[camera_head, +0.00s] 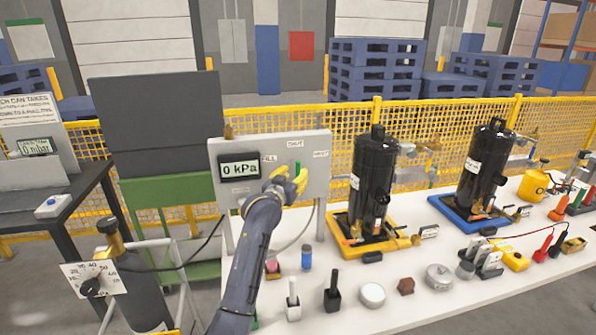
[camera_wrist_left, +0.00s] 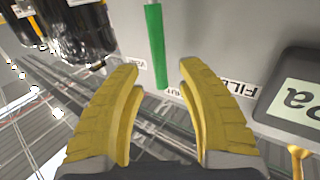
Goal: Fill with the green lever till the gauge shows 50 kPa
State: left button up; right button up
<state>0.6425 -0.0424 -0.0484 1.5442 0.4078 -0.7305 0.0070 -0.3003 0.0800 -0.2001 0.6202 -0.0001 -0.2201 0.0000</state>
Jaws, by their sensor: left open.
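The green lever (camera_head: 298,167) is on the panel's right part, upright and pointing at the SHUT label (camera_head: 295,143). FILL is to its left and VENT to its right. My left gripper (camera_head: 290,180), with yellow fingers, is in front of the panel just below the lever. In the left wrist view the green lever (camera_wrist_left: 156,50) shows beyond the gap between the open fingertips (camera_wrist_left: 160,70); I cannot tell whether they touch it. My right gripper is not in view.
A black compressor on a yellow tray (camera_head: 345,238) stands right of the panel, another on a blue tray (camera_head: 455,212) farther right. Small parts line the table's front (camera_head: 400,318). A black cylinder with a dial plate (camera_head: 90,281) stands at the lower left.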

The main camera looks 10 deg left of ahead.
aim_at(297, 171)
pick_arm(q)
jog(key=shift+w+d, duration=0.15)
jog(key=shift+w, duration=0.7)
jog(key=shift+w+d, duration=0.15)
jog(key=shift+w, duration=0.65)
grip_shut()
